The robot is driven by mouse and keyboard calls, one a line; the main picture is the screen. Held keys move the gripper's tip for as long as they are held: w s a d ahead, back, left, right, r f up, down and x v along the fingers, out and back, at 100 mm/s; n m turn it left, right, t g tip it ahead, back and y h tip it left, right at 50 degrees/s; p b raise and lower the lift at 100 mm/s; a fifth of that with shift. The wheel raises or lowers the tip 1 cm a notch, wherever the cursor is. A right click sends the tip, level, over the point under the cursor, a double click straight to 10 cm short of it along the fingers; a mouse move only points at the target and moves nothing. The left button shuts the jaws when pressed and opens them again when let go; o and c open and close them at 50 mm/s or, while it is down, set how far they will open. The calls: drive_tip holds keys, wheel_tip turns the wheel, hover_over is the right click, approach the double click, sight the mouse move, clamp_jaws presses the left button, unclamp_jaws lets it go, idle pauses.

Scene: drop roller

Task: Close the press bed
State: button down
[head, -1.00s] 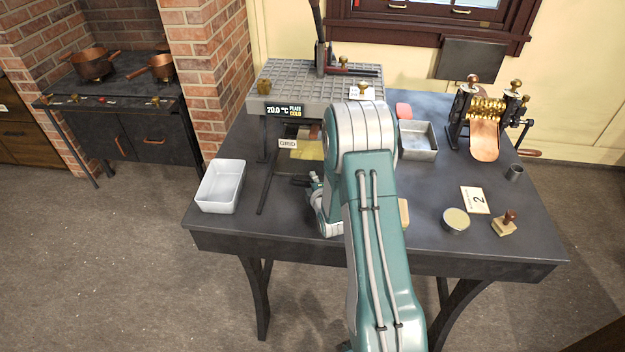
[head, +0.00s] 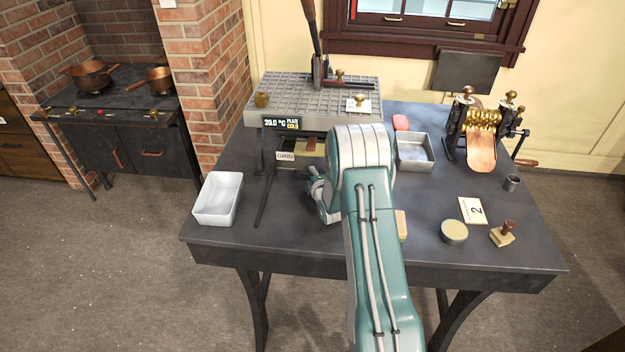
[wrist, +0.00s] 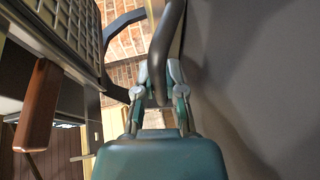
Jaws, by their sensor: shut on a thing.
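The press stands at the back left of the table in the head view, with a grey gridded upper plate (head: 300,95) and a display reading 20.0 °C, plate cold. Under the plate, a small part of the yellowish-brown press bed (head: 312,146) shows; the rest is hidden by the plate and my arm. My gripper (head: 317,185) is low in front of the press, partly hidden by my arm. In the wrist view, my gripper (wrist: 158,85) is shut on a dark curved bar (wrist: 168,40), which looks like a handle; its link to the bed is not clear.
A dark rail (head: 268,190) juts forward below the GRID tag (head: 285,156). A white tray (head: 218,198) is at left. A metal tray (head: 415,150), roller (head: 482,125), round tin (head: 454,232) and stamp (head: 502,234) are at right. In the wrist view, a brown bar (wrist: 38,105) hangs at left.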

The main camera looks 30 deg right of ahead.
drive_tip(key=shift+a+f, duration=0.1)
drive_tip(key=shift+a, duration=0.15)
drive_tip(key=c, duration=1)
unclamp_jaws()
drive_tip(key=shift+w, duration=0.1)
drive_tip(key=shift+s+r, duration=0.2)
drive_tip(key=shift+s, duration=0.35)
drive_tip(key=v, duration=1.1)
drive_tip(key=shift+a+f, duration=0.1)
drive_tip(key=shift+a, duration=0.1)
drive_tip(key=shift+w, duration=0.1)
